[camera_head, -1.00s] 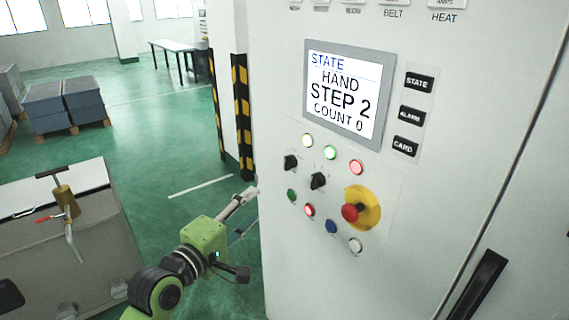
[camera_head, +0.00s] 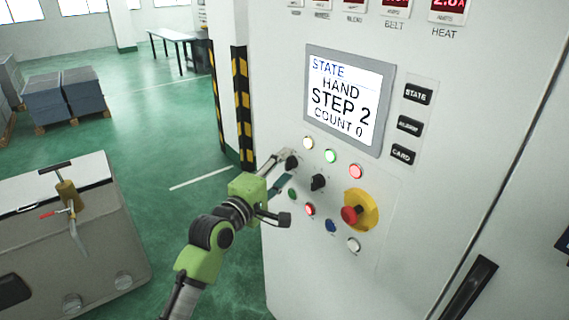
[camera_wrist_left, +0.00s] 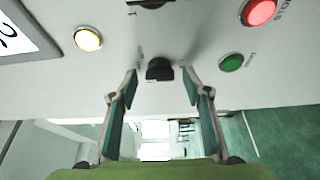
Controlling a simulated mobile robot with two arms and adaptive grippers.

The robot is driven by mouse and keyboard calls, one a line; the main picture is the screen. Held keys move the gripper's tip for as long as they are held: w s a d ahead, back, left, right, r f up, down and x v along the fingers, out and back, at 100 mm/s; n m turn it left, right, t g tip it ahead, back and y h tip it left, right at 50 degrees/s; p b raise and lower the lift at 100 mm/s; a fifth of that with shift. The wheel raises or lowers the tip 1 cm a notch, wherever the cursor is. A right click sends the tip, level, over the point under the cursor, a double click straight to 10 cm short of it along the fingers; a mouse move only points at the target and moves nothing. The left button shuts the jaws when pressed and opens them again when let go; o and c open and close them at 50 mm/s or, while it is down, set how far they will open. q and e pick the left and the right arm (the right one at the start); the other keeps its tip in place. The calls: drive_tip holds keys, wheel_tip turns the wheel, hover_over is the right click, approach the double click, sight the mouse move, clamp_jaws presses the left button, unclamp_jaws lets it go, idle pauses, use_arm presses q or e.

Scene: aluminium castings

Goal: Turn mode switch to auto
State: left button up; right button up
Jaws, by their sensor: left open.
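Two black rotary switches sit on the white control panel (camera_head: 400,210): a left one (camera_head: 292,163) and a right one (camera_head: 318,182). Their labels are too small to read. My left gripper (camera_head: 281,170) is open at the left switch. In the left wrist view the left switch (camera_wrist_left: 159,69) lies between and just beyond the fingertips (camera_wrist_left: 161,80), with a gap on both sides. The second switch (camera_wrist_left: 150,3) is cut off at the top edge there. The screen (camera_head: 342,100) reads STATE, HAND, STEP 2, COUNT 0. My right gripper is not in view.
Close by are a pale lit lamp (camera_head: 308,143), a green button (camera_head: 292,194), a red button (camera_head: 310,209) and a red emergency stop (camera_head: 350,214) on a yellow base. A striped post (camera_head: 241,110) stands left of the cabinet. A grey bench (camera_head: 70,240) is at lower left.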

use_arm(q)
drive_tip(key=shift+w+d, duration=0.25)
drive_tip(key=shift+w, duration=0.1)
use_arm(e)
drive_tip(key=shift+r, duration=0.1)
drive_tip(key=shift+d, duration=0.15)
use_arm(q)
drive_tip(key=c, duration=1.1)
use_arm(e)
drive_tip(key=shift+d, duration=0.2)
use_arm(q)
drive_tip(key=shift+f, duration=0.1)
